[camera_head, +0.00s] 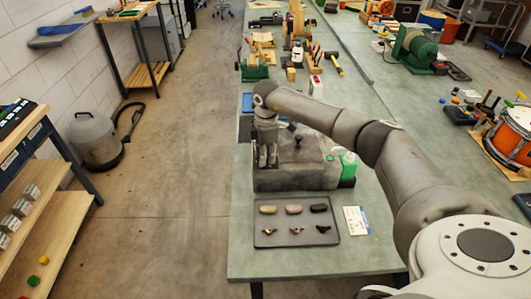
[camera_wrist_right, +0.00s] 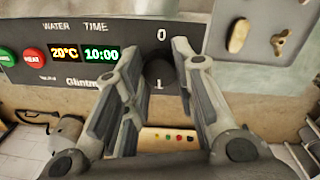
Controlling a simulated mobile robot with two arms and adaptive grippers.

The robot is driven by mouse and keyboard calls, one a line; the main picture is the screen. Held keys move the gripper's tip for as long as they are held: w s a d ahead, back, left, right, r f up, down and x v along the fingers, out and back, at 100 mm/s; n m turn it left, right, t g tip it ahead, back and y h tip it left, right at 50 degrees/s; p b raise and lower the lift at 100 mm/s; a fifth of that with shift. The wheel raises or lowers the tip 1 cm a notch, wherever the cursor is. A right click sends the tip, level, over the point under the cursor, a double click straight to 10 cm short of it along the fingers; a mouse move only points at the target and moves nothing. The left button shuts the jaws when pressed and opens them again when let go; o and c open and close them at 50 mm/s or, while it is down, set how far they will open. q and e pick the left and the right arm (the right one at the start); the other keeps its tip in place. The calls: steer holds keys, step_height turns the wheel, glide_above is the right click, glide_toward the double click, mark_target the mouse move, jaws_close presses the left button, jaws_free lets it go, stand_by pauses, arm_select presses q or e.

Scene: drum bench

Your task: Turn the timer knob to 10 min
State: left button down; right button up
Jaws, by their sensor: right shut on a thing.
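The timer knob (camera_wrist_right: 160,72) is a dark round knob on the front panel of a grey machine (camera_head: 310,177). In the head view my right gripper (camera_head: 267,157) is at the machine's front left, and the knob is hidden there. The TIME display (camera_wrist_right: 101,54) reads 10:00 in green. My left gripper is not in view.
The water display (camera_wrist_right: 65,51) reads 20°C, beside a red button (camera_wrist_right: 34,56) and a green button (camera_wrist_right: 7,57). A dark tray (camera_head: 295,236) with several small pieces lies before the machine.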

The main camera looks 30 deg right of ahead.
steer(key=shift+r, duration=0.1)
stand_by(0.4)
steer(key=o, duration=1.1)
steer(key=shift+c, duration=0.2)
step_height(320, 180, up, 12)
steer(key=shift+s, duration=0.3)
steer(key=shift+a, duration=0.1)
